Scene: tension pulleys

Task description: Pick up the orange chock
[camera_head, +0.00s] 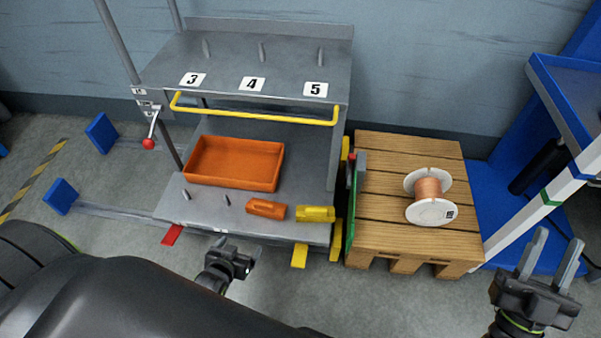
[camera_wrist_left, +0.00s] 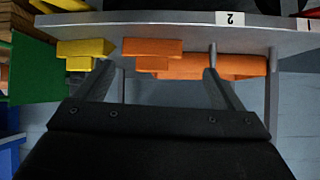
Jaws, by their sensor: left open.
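The orange chock (camera_head: 266,209) lies on the lower shelf of the grey cart, just left of a yellow chock (camera_head: 315,214). My left gripper (camera_head: 243,262) is in front of the shelf's front edge, apart from the chock. In the left wrist view, the orange chock (camera_wrist_left: 150,48) shows beyond and between the spread fingers of the left gripper (camera_wrist_left: 160,80), and the yellow chock (camera_wrist_left: 85,49) is left of it. The left gripper is open and empty. My right gripper (camera_head: 556,246) is at the lower right, its fingers apart and nothing between them.
An orange tray (camera_head: 235,184) stands behind the chock on the lower shelf (camera_head: 290,233). Upright pegs (camera_head: 227,201) stand on the shelf left of the chock. A yellow rail (camera_head: 255,115) runs along the upper shelf. A wooden pallet (camera_head: 385,235) with a copper wire spool (camera_head: 428,190) is at right.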

